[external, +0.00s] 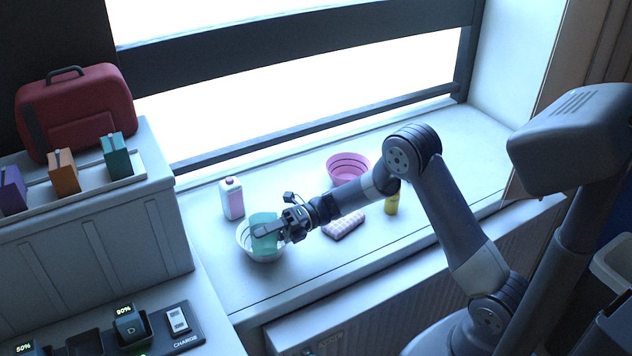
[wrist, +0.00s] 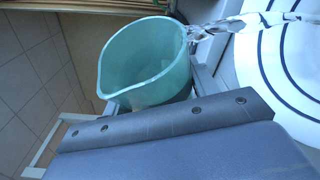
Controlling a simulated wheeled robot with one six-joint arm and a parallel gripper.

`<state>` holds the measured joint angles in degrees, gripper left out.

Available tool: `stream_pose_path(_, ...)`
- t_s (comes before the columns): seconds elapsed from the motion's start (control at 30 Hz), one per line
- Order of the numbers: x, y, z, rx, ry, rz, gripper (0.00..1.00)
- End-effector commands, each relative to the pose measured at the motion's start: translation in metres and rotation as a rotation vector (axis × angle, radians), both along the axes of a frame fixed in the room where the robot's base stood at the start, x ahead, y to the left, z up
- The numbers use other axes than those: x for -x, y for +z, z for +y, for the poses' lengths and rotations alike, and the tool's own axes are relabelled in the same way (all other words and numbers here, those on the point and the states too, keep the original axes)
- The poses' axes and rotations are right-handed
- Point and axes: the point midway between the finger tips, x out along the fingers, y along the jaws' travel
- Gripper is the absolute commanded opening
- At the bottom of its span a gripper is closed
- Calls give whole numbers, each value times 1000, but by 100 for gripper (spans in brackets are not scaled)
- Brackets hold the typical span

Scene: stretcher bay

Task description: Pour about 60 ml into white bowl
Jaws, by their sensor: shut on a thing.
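My gripper (external: 279,231) is shut on a teal cup (external: 264,238), which it holds over the white bowl (external: 244,250) on the sill. The cup is tilted and hides part of the bowl. In the wrist view the teal cup (wrist: 125,60) shows its open mouth and a pointed lip. A clear stream of liquid (wrist: 240,22) runs from the right side of its rim across the white bowl (wrist: 243,62), which has dark rings inside. The level of liquid in the bowl cannot be made out.
A pink-capped bottle (external: 232,200) stands behind the bowl. A pink bowl (external: 347,166), a yellow bottle (external: 391,203) and a checked pack (external: 344,225) are to the right. A cabinet (external: 100,235) with boxes and a red case (external: 75,112) is at left. The sill's front strip is clear.

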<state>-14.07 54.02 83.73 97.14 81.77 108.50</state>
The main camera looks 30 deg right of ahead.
Motion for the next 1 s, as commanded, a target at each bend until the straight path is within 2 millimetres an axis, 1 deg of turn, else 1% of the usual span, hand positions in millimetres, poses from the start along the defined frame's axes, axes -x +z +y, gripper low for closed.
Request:
stream_pose_path(0.03, -1, 12, 0, 26, -2, -82, 30)
stream_pose_path(0.07, 0, 3, 0, 38, 0, -107, 30)
stream_pose_path(0.1, 0, 1, 0, 47, 0, -129, 30)
stream_pose_path(0.27, -1, -2, 0, 63, 0, -176, 30)
stream_pose_path(0.53, -1, -15, 0, 136, 2, -369, 30)
stream_pose_path(0.7, 0, -16, 0, 153, 2, -411, 30)
stream_pose_path(1.0, 0, -15, 0, 153, 2, -410, 30)
